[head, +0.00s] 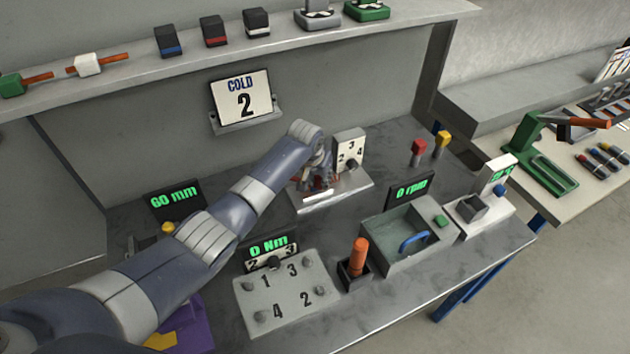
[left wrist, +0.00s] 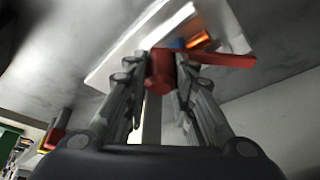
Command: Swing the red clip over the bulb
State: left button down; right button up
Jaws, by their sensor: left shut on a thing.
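My left gripper (head: 318,176) is at the white fixture (head: 345,193) near the back of the bench, and its arm hides part of it. In the left wrist view its fingers (left wrist: 162,62) are shut on the red clip (left wrist: 160,75). The clip's red bar (left wrist: 225,60) reaches to the right from the fingertips. A glowing orange part (left wrist: 199,39), perhaps the bulb, shows close beyond the bar, with a bit of blue beside it. In the head view only small red bits of the clip show under the gripper. My right gripper is not in view.
A dial panel (head: 349,150) stands at the fixture's back. In front are a numbered plate (head: 285,292), an orange-handled tool (head: 358,256) in a holder and a grey bin (head: 385,258). A shelf (head: 130,86) runs above.

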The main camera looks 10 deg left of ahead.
pick_arm(q)
jog(key=shift+w+n, duration=0.3)
jog(key=shift+r, duration=0.1)
jog(key=c, duration=1.3)
grip_release()
jog(key=shift+c, duration=0.2)
jog(key=v, duration=1.2)
jog(key=shift+d, duration=0.15)
